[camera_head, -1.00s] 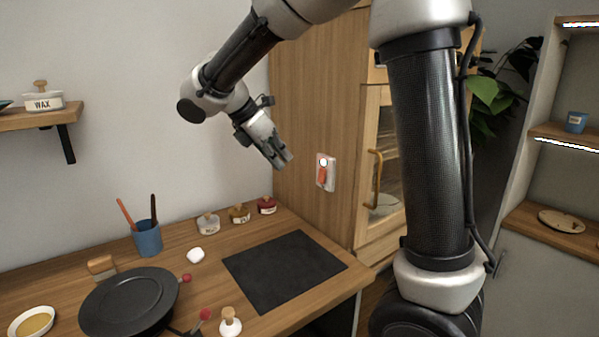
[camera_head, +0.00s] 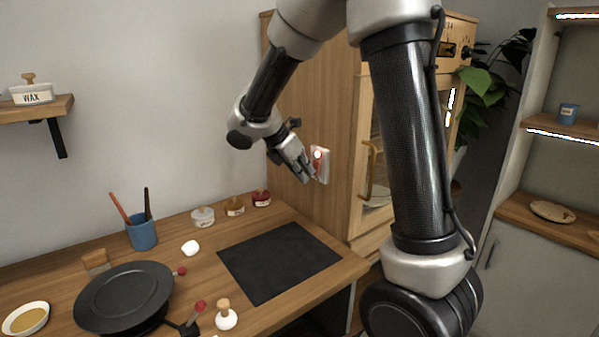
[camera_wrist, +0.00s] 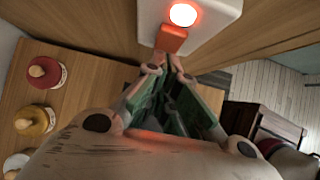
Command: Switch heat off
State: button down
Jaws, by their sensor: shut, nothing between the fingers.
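The heat switch (camera_head: 322,158) is a white plate on the side of the wooden cabinet, with a round lamp and an orange-red rocker below it. In the wrist view the lamp (camera_wrist: 183,14) glows red and the rocker (camera_wrist: 172,39) shows just beyond the fingertips. My gripper (camera_head: 313,178) is shut and empty, its tips at the rocker's lower end. In the wrist view my gripper (camera_wrist: 170,62) seems to touch or nearly touch the rocker; I cannot tell which. In the head view my fingers partly hide the rocker.
Below lies a wooden worktop with a dark mat (camera_head: 278,262), a black pan (camera_head: 124,296), a blue cup (camera_head: 142,234) of tools and several small jars. The cabinet's glazed door has a brass handle (camera_head: 371,165). The air around the switch is clear.

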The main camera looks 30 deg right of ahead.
jog(key=shift+d+f+h, duration=0.15)
jog(key=shift+d+h, duration=0.1)
jog(key=shift+h, duration=0.15)
jog(key=shift+r, duration=0.8)
jog(key=shift+a, duration=0.1)
